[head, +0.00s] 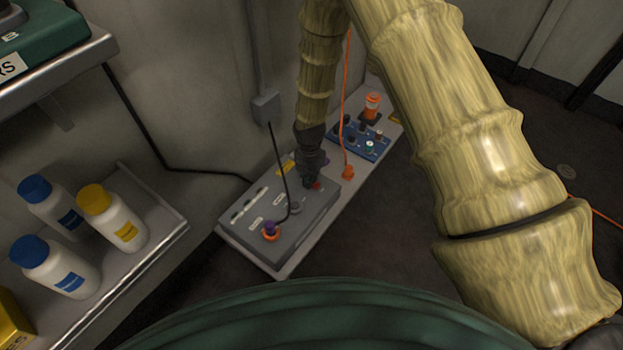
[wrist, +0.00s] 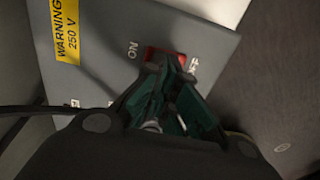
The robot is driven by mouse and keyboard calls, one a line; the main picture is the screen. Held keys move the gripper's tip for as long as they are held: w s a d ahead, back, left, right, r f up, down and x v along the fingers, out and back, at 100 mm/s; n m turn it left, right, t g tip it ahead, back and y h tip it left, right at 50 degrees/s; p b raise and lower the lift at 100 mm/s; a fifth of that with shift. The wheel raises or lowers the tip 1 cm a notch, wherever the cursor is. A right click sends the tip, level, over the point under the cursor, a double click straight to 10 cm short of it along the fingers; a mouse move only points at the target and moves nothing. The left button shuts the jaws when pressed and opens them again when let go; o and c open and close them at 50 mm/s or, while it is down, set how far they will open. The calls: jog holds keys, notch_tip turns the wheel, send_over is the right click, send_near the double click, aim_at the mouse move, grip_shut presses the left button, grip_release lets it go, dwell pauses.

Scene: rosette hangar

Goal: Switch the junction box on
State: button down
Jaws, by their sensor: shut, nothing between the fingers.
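The grey junction box (head: 250,242) lies on a light shelf in the head view. Its lid also shows in the wrist view (wrist: 98,72), with a yellow "WARNING 250 V" label (wrist: 66,32). A red switch (wrist: 152,53) sits on the lid, with "ON" printed to its left and what looks like "OFF" to its right. My gripper (wrist: 172,66) is shut and empty. Its fingertips are right at the switch and hide part of it. I cannot tell whether they touch it, or which way the switch is tipped. In the head view my gripper (head: 310,180) is over the box's far end.
An orange cable connector (head: 347,172) and a blue panel with knobs (head: 362,142) lie beyond the box. Bottles (head: 118,222) stand on a metal shelf at left. A wall is close behind.

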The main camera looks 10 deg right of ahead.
aim_at(315, 188)
notch_tip(315, 188, up, 4)
jog(key=p, duration=0.4)
jog(key=shift+s+d, duration=0.15)
notch_tip(315, 188, up, 10)
jog(key=s+d+p, duration=0.1)
jog(key=p, duration=0.2)
jog(key=shift+p, duration=0.4)
jog(key=shift+f, duration=0.1)
jog(key=s+d+f+m, duration=0.1)
jog(key=s+f+m, duration=0.3)
jog(key=s+m, duration=0.15)
jog(key=s+f+m+y, duration=0.1)
jog(key=s+f+m, duration=0.25)
jog(key=s, duration=0.35)
jog(key=s+d+f+m, duration=0.1)
jog(key=s+f+m, duration=0.2)
jog(key=s+m, duration=0.3)
jog(key=s+d+f+m+h, duration=0.1)
jog(key=s+d+m, duration=0.1)
jog(key=s+m, duration=0.55)
jog(key=s+d+m, duration=0.3)
jog(key=s+m, duration=0.1)
jog(key=s, duration=0.7)
notch_tip(315, 188, up, 30)
jog(key=p, duration=3)
jog(key=shift+w+a+f, duration=0.15)
jog(key=shift+w, duration=0.2)
